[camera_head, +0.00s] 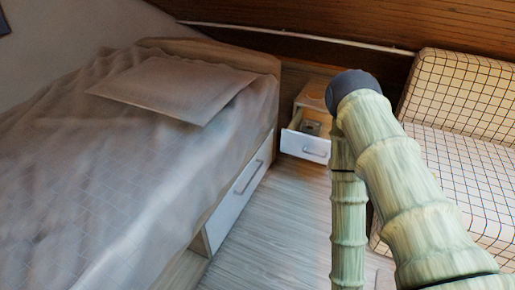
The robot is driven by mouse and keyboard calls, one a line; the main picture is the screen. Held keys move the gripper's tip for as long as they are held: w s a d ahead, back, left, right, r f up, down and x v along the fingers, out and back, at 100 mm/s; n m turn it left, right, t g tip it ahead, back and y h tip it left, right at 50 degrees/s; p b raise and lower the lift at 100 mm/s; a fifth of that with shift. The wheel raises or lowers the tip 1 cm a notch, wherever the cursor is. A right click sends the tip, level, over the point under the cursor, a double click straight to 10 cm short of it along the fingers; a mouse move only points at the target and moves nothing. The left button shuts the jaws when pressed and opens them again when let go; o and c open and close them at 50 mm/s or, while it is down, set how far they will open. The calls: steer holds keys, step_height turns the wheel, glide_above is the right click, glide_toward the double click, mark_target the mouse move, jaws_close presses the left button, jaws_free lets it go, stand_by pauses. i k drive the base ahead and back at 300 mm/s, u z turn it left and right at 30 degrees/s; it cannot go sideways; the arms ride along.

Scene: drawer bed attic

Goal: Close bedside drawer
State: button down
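The bedside drawer (304,146) is the white-fronted drawer of a small wooden nightstand (314,94) at the back, between the bed and the sofa. It stands pulled open toward the bottom of the picture, with a handle on its front. A small item (311,127) shows inside; I cannot tell what it is. My arm, light green and ribbed like bamboo, rises on the right and covers part of the nightstand's right side in the picture. My gripper is not visible.
The bed (150,140) with a pillow (173,86) fills the left. Its white under-bed drawer (238,198) has a handle and looks shut. A checked sofa (465,130) stands on the right. Wooden floor (270,235) is clear between bed and my arm.

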mark_target(293, 143)
steer(key=u, duration=0.3)
steer(key=k, duration=0.65)
steer(key=z, duration=0.7)
steer(key=i, duration=1.65)
steer(key=u, duration=0.55)
